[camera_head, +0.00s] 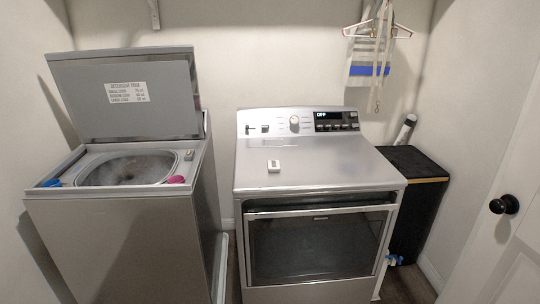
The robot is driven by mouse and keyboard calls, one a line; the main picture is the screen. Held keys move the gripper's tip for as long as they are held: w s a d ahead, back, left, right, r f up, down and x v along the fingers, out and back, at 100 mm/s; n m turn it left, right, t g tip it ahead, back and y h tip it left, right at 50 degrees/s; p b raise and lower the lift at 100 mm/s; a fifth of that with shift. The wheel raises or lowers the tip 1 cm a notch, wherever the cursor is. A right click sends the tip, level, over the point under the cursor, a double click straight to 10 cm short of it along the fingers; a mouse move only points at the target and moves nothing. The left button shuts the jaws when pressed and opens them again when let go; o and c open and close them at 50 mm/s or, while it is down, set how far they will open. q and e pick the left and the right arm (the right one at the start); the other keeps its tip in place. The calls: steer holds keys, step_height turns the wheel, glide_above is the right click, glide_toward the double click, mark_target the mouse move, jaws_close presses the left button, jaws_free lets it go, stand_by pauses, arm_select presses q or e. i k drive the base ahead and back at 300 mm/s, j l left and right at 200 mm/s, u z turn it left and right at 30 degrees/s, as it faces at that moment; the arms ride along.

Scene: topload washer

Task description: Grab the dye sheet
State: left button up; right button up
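A small white item (274,166) with a dark mark lies flat on top of the dryer (330,165), left of its middle. It may be the dye sheet, but it is too small to tell. A blue item (52,183) sits at the left front corner of the washer's top rim (120,190), and a pink item (176,180) sits at its right front. Neither of my grippers is in view.
The washer lid (128,95) stands open with a detergent label (127,92). The dryer door (315,245) looks shut. A black hamper (415,200) stands right of the dryer. Hangers (377,32) hang on the back wall. A white door (505,255) is at right.

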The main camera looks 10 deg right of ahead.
mark_target(273, 166)
steer(key=i, duration=0.7)
steer(key=i+u, duration=0.15)
steer(key=i, duration=0.55)
steer(key=l, duration=0.05)
